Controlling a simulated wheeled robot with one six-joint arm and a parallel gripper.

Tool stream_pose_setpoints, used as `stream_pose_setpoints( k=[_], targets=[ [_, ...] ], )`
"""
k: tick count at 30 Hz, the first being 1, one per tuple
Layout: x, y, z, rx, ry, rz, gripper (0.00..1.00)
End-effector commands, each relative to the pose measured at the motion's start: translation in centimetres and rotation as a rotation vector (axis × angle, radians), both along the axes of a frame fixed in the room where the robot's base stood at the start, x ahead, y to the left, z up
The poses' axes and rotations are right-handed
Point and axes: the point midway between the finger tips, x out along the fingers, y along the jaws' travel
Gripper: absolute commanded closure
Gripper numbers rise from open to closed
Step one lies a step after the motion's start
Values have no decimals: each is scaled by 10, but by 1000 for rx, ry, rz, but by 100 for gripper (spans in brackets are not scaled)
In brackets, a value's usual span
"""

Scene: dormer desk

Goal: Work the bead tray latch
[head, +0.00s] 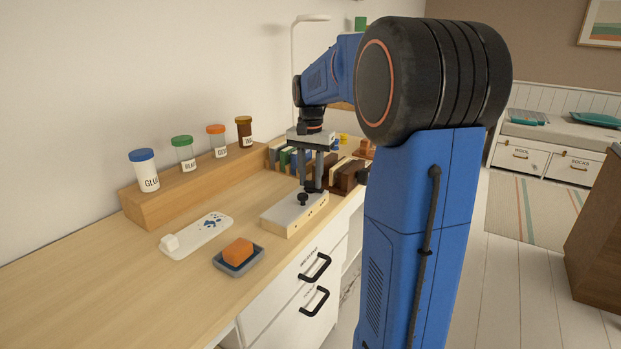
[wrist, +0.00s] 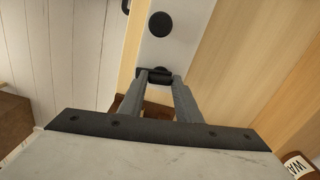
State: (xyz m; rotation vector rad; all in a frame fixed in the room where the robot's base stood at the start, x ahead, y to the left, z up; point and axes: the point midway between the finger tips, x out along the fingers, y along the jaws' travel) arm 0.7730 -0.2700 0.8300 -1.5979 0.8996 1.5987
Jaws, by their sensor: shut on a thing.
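A low pale wooden box (head: 284,225) with a light grey top stands near the desk's front edge; I take it for the latch unit. A round black knob (head: 303,199) stands on its top and also shows in the wrist view (wrist: 160,23). My gripper (head: 313,187) points down over the box's far end. In the wrist view my gripper (wrist: 157,80) is shut on a small black latch piece (wrist: 154,74), apart from the knob. In the head view the fingers mostly hide that piece. A white tray (head: 212,237) with blue beads lies left of the box.
An orange block sits in a blue-grey dish (head: 226,266) in front. A wooden riser (head: 180,196) with several capped jars runs along the wall. A row of books or blocks (head: 345,176) stands close behind my gripper. Bare desk (head: 100,290) lies front left.

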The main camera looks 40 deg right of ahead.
Motion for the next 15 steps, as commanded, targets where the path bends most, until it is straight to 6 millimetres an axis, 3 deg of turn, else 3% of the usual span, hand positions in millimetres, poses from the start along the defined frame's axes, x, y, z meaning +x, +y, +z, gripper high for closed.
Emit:
stream_pose_setpoints(
  k=[15],
  targets=[
    [0, 0, 0, 0, -1, -167, 92]
  ],
)
